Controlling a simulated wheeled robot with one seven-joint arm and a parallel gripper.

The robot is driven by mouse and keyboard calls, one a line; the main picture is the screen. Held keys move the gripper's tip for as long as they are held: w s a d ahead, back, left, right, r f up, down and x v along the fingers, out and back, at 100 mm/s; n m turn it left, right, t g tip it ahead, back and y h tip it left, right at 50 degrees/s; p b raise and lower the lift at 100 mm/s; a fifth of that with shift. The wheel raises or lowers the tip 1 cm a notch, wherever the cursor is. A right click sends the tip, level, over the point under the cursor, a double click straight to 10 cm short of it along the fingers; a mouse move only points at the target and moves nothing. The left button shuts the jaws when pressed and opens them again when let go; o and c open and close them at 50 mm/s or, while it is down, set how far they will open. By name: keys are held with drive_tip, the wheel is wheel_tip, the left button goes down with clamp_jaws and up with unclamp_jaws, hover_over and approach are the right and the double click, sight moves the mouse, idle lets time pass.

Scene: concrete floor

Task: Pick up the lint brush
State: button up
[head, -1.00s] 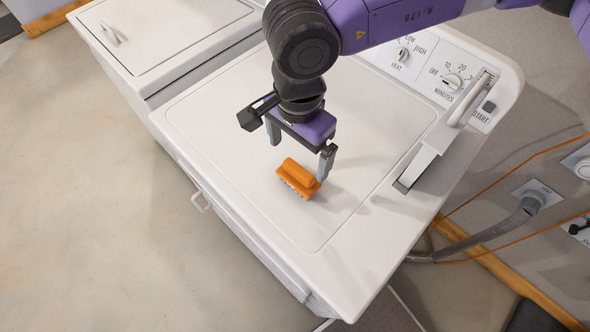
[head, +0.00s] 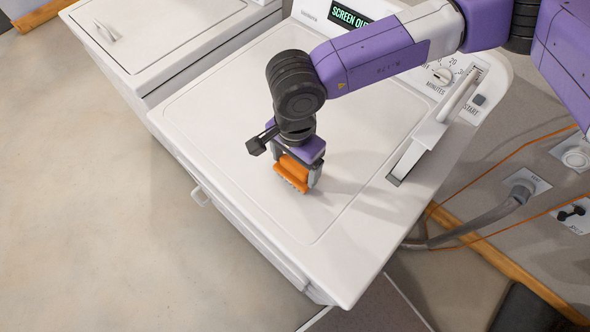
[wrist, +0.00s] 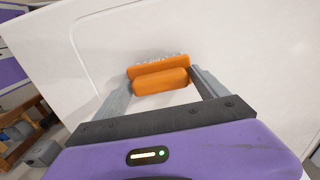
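The lint brush (head: 292,174) is orange with pale bristles along one edge and lies on the white machine top (head: 240,190). It also shows in the wrist view (wrist: 160,80). My gripper (head: 295,176) points down over it, with the fingers spread on either side of the brush. In the wrist view, my gripper (wrist: 160,76) has one finger near each end of the brush. The fingers look open, and I see no clear grip on it. The brush rests on the top; contact with the fingertips is hard to tell.
Another white appliance (head: 165,30) adjoins at upper left. The top around the brush is clear. A hose (head: 480,222) runs at right.

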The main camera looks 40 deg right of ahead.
sight(295, 164)
drive_tip(key=c, duration=1.1)
drive_tip(key=shift+r, duration=0.15)
wheel_tip(295, 164, up, 20)
drive_tip(key=b, duration=0.4)
